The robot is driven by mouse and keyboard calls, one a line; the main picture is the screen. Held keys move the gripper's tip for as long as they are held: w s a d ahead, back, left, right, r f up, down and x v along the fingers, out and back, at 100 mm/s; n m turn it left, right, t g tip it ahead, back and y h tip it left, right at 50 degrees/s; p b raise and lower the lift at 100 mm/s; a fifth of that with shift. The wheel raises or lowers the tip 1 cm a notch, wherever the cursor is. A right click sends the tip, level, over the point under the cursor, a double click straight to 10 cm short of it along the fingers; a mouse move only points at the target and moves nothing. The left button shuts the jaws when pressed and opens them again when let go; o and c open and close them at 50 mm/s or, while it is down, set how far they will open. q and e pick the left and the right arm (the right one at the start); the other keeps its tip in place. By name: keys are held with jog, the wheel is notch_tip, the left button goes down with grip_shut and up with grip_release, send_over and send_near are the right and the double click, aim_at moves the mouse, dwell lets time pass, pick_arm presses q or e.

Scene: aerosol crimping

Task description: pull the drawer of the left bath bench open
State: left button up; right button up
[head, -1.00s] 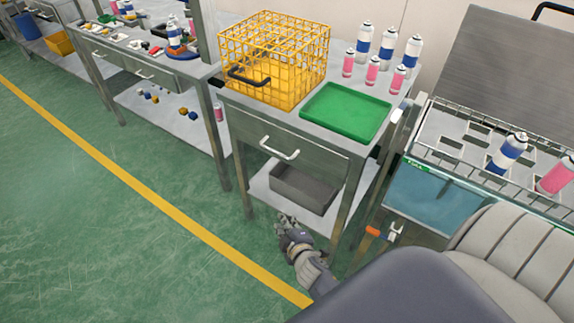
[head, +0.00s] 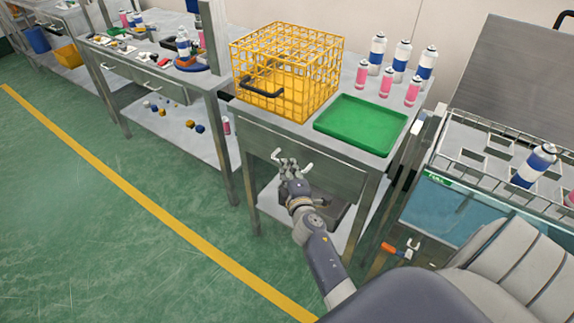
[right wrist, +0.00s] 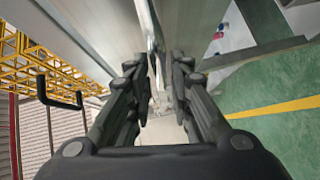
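The left bath bench is the steel bench with a drawer (head: 330,173) under its top. The drawer front looks flush with the bench. Its pale bar handle (head: 307,168) shows at both ends; my right gripper (head: 286,162) hides its middle. In the right wrist view, the two dark fingers of my right gripper (right wrist: 161,85) are spread apart, and the pale handle (right wrist: 155,48) appears in the gap between them. I cannot tell whether the fingers touch it. My left gripper is not in view.
A yellow wire basket (head: 285,75) with a black handle, a green tray (head: 362,124) and several cans stand on the bench top. A grey bin sits on the lower shelf, partly behind my arm. A water bath (head: 465,215) stands at right. The green floor at left is clear.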

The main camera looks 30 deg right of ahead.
jog(key=shift+x, duration=1.25)
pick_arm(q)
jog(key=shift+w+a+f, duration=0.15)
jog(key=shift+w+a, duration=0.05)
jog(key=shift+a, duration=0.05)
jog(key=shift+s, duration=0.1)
pick_arm(e)
jog(key=shift+c, duration=0.4)
grip_shut()
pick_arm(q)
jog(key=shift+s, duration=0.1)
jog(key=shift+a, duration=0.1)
pick_arm(e)
jog(key=shift+a, duration=0.1)
